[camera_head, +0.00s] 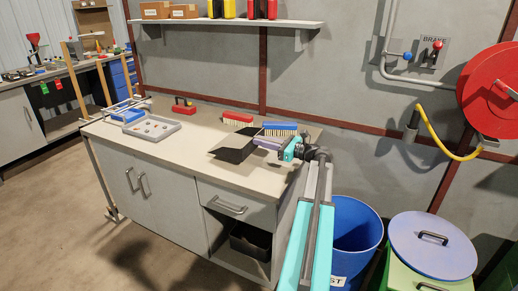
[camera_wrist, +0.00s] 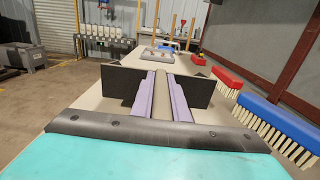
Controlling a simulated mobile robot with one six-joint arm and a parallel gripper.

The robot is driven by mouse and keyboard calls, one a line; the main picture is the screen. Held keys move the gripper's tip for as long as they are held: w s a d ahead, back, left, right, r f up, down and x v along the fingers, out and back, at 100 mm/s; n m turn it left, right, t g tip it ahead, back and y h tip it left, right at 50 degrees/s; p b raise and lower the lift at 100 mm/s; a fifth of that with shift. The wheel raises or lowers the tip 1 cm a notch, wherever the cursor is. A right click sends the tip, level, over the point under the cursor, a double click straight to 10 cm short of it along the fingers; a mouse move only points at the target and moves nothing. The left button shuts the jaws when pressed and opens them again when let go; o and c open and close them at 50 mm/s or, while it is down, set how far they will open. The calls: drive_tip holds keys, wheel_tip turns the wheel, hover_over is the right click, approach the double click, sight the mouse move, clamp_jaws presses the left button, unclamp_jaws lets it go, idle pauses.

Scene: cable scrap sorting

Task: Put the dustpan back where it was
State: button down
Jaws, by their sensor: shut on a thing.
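The black dustpan (camera_head: 236,151) is over the right part of the workbench, its broad pan pointing left, away from my arm. My gripper (camera_head: 268,143) is shut on it from the right side. In the wrist view the dustpan's dark upright back (camera_wrist: 122,83) stands across the lavender fingers of my gripper (camera_wrist: 162,95).
A red brush (camera_head: 238,118) and a blue brush (camera_head: 280,128) lie behind the dustpan. A grey tray (camera_head: 172,128) with small pieces sits left on the workbench (camera_head: 190,148). A blue bin (camera_head: 352,225) stands right of the bench. Free benchtop lies between tray and dustpan.

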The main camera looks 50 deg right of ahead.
sight(256, 146)
drive_tip(key=shift+w+d, duration=0.45)
drive_tip(key=shift+w, duration=0.1)
drive_tip(key=shift+w+d, duration=0.4)
drive_tip(key=shift+s+a+f, duration=0.1)
drive_tip(key=shift+f, duration=1.8)
drive_tip(key=c, duration=1.7)
unclamp_jaws()
drive_tip(key=v, duration=1.2)
